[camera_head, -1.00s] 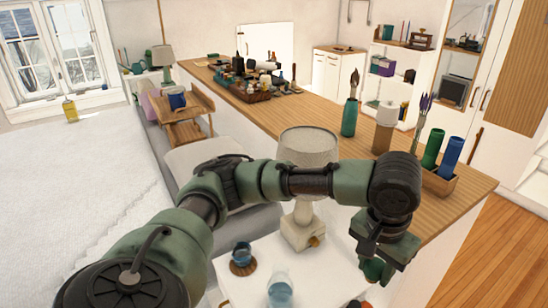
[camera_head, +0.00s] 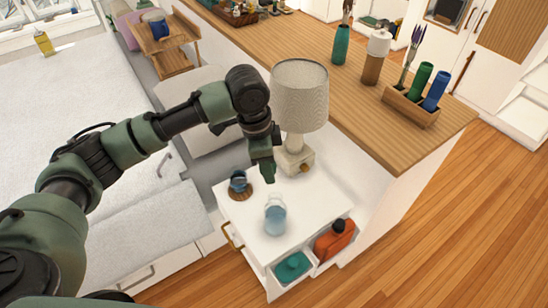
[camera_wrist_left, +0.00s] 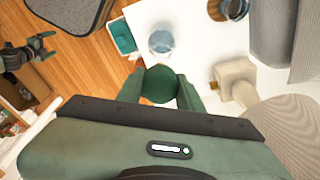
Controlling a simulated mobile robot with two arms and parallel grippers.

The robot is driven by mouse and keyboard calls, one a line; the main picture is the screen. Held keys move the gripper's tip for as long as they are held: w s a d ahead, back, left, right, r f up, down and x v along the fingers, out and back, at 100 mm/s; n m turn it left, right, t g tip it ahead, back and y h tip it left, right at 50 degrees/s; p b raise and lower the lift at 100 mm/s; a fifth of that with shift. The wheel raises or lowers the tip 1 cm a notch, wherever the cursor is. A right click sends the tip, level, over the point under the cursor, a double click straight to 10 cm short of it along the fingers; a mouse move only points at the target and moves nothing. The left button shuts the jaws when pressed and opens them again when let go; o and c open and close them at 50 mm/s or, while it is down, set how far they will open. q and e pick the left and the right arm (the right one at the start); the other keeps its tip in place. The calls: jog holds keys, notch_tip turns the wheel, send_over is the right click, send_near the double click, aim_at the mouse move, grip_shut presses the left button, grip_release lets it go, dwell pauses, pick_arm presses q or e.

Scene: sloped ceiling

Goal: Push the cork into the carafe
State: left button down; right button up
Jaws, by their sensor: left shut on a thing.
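A clear, bluish glass carafe (camera_head: 275,215) stands upright on the white bedside cabinet; its details are blurred. My left gripper (camera_head: 264,172) is above the cabinet, behind the carafe and slightly left of it, apart from it. In the left wrist view my left gripper (camera_wrist_left: 160,92) is shut on a round dark green piece, the cork (camera_wrist_left: 160,84). The carafe (camera_wrist_left: 161,41) shows just beyond the fingertips there. My right gripper (camera_wrist_left: 46,46) shows small at the left of the left wrist view, its fingers apart and empty.
A lamp (camera_head: 299,95) stands close to the right of my left gripper. A small blue cup (camera_head: 238,180) sits on a round wooden coaster at the cabinet's left. A teal box (camera_head: 292,267) and an orange bottle (camera_head: 334,240) are in front compartments. The cabinet's front left is clear.

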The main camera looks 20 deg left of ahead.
pick_arm(q)
jog(key=m+p, duration=0.2)
jog(key=m, duration=0.2)
jog(key=d+m+g+p, duration=0.1)
jog(key=m+p, duration=0.2)
jog(key=m, duration=0.1)
jog(key=w+f+m+g+p, duration=0.1)
jog(key=m+p, duration=0.1)
jog(key=m, duration=0.2)
jog(key=shift+w+d+f, duration=0.1)
jog(key=shift+d, duration=0.2)
jog(key=shift+d+f+m+p, duration=0.1)
jog(key=shift+f+m+p, duration=0.25)
jog(key=shift+m+p, duration=0.6)
jog(key=shift+f+m, duration=0.25)
jog(key=shift+m, duration=0.4)
jog(key=shift+r, duration=0.1)
jog(key=shift+y, duration=0.3)
notch_tip(320, 180, down, 4)
jog(key=shift+b, duration=1.2)
jog(key=shift+f+b, duration=0.5)
jog(key=shift+f, duration=0.35)
